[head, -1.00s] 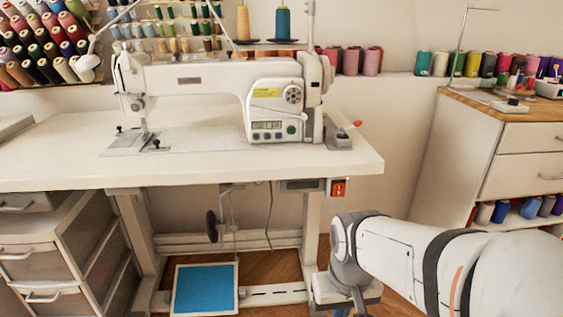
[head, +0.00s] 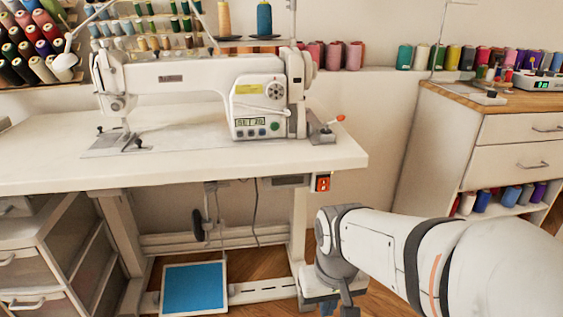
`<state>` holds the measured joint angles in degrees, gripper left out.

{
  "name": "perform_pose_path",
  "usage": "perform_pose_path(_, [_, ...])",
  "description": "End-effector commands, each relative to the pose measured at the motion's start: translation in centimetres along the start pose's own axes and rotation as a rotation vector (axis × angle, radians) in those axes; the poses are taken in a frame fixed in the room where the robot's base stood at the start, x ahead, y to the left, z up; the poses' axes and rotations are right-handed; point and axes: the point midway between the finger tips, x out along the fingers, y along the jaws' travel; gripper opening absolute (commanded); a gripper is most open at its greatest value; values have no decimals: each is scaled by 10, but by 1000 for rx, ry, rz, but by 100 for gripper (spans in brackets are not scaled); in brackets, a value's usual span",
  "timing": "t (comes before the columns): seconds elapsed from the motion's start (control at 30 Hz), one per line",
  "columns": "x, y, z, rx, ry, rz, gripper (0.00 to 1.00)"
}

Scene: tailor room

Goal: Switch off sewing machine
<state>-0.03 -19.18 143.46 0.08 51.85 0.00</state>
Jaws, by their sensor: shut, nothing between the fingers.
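The white sewing machine (head: 190,84) stands on a white table in the head view. Its small display (head: 250,122) shows lit characters, with a green button beside it.
The white table (head: 60,165) spans the left and middle. A blue pedal (head: 195,288) lies below it. Drawers (head: 40,255) stand at lower left. A white cabinet (head: 515,150) with thread spools stands at right. Open floor lies between the table and cabinet.

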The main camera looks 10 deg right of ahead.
Motion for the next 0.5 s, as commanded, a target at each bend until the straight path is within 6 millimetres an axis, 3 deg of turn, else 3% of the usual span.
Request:
perform_pose_path(0.2, [-26,0,-2,0,10,-1,0])
perform_pose_path(0.5, [-32,0,-3,-1,14,-1,0])
